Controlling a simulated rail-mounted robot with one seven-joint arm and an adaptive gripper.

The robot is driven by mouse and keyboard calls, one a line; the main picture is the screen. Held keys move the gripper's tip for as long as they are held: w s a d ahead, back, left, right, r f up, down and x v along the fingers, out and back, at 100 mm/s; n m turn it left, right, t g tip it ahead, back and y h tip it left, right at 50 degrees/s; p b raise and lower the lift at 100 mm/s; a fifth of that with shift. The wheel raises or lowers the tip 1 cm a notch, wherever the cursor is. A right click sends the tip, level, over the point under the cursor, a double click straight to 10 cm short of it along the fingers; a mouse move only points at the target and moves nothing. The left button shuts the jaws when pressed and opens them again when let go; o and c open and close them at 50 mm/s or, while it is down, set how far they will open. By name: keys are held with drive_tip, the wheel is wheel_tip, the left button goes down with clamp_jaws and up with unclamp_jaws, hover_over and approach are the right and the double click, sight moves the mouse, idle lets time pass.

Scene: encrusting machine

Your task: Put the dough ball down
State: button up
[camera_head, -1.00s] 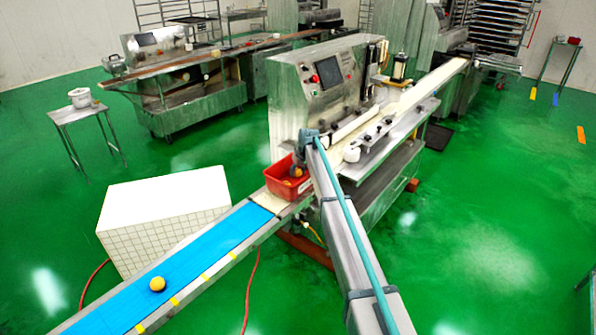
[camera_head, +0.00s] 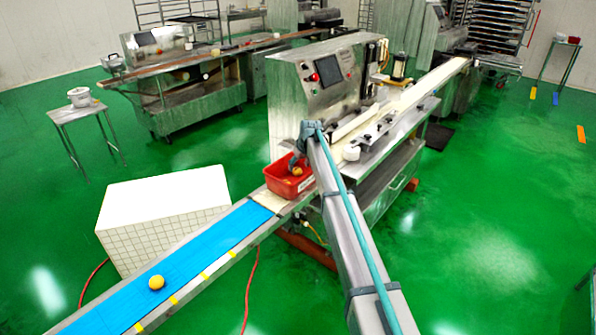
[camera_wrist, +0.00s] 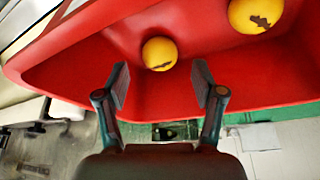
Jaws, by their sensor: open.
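My gripper (camera_wrist: 160,85) is open over the red bin (camera_wrist: 70,62), its two dark fingers apart with nothing held between them. A yellow dough ball (camera_wrist: 160,54) with a dark mark lies in the bin, just beyond the fingertips and clear of both. A second yellow dough ball (camera_wrist: 256,14) lies in the bin at upper right. In the head view, the red bin (camera_head: 283,190) sits at the belt's far end, and a yellow ball (camera_head: 297,171) shows inside. My gripper (camera_head: 296,160) is small there, and its fingers are hard to make out.
Another yellow dough ball (camera_head: 156,282) rests on the blue conveyor belt (camera_head: 205,243). The encrusting machine (camera_head: 300,95) stands right behind the bin. A white tiled block (camera_head: 160,220) is left of the belt. Green floor is open to the right.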

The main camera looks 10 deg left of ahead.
drive_tip(key=b+v, duration=0.1)
drive_tip(key=v, duration=0.7)
drive_tip(key=shift+r, duration=0.25)
